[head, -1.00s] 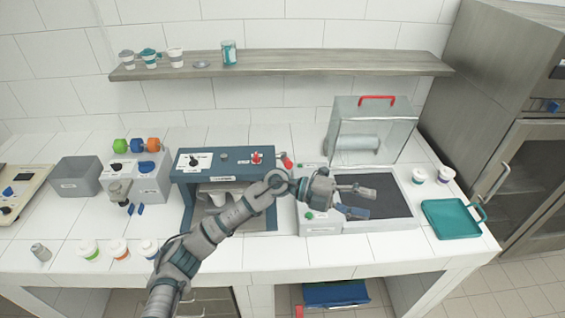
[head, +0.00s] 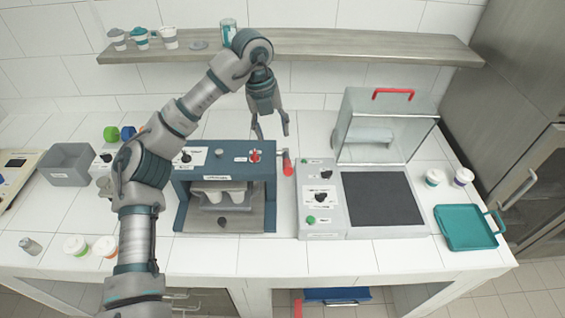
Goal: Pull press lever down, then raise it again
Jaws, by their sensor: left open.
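The blue press machine (head: 222,155) stands on the counter, with an open front. A lever with a red grip (head: 287,165) is at its right side, next to the top panel. My left gripper (head: 272,134) is open and empty, its fingers pointing down. In the picture it is just above the machine's right end and the red grip. I see no contact, but its exact depth is hard to judge. A grey holder with white cups (head: 224,190) sits inside the machine. My right gripper is out of view.
A grey unit with a dark plate (head: 382,198) and a raised clear cover (head: 385,128) stands right of the machine. A teal tray (head: 468,228) is at the far right. A wall shelf (head: 330,46) holds cups and a can behind my arm.

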